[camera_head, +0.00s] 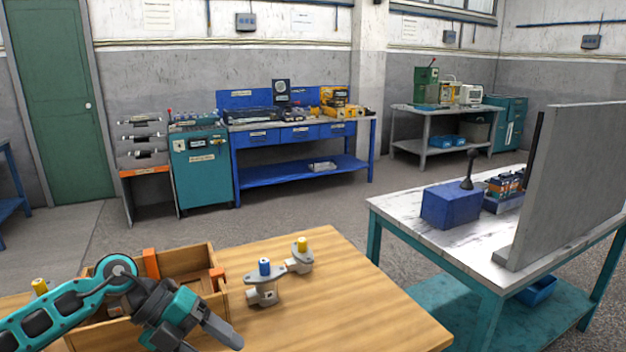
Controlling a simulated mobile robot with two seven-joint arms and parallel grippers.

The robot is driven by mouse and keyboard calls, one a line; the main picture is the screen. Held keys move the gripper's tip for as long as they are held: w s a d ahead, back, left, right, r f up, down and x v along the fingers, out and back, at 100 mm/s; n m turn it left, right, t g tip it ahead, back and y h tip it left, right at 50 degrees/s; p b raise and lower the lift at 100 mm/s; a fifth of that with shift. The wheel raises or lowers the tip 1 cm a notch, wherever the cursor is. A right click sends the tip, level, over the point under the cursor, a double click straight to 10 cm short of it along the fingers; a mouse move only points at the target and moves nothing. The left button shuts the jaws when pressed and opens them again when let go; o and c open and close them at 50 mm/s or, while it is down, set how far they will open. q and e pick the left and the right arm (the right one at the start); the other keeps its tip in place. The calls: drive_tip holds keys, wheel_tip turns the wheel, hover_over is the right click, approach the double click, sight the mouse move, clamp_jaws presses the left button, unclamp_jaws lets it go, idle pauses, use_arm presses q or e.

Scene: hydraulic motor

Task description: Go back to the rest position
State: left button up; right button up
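My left gripper (212,346) reaches in from the lower left, over the front of the wooden crate (225,302) on the wooden table. Its grey fingers look spread apart with nothing seen between them; the lower finger is partly cut off by the picture's bottom edge. Two grey metal motor parts stand to its right on the table: one with a blue cap (264,290) and one with a yellow cap (301,258). They touch or nearly touch. Another yellow cap (40,287) shows left of the crate, mostly hidden by my arm. My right gripper is out of view.
The wooden table (350,310) is clear on its right side. A teal-legged table (455,236) at right bears a blue box (450,205) and an upright grey panel (570,180). A blue workbench (300,140) and teal cabinet (201,165) stand at the back wall. Open floor lies between.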

use_arm(q)
drive_tip(key=s+d+r+n+t+h, duration=0.2)
drive_tip(key=d+n+t+h, duration=0.6)
drive_tip(key=d, duration=0.4)
drive_tip(key=s+a+f+n+t+y, duration=0.2)
drive_tip(key=a+f+n+t+y, duration=0.65)
drive_tip(key=n, duration=0.75)
drive_tip(key=s+a+f+n+g+y, duration=0.3)
drive_tip(key=s+f+n+g+y, duration=0.2)
drive_tip(key=s+f, duration=0.6)
drive_tip(key=shift+s+f+n+g+y, duration=0.15)
drive_tip(key=shift+f+n+g+y, duration=0.2)
drive_tip(key=shift+f+n+y, duration=0.45)
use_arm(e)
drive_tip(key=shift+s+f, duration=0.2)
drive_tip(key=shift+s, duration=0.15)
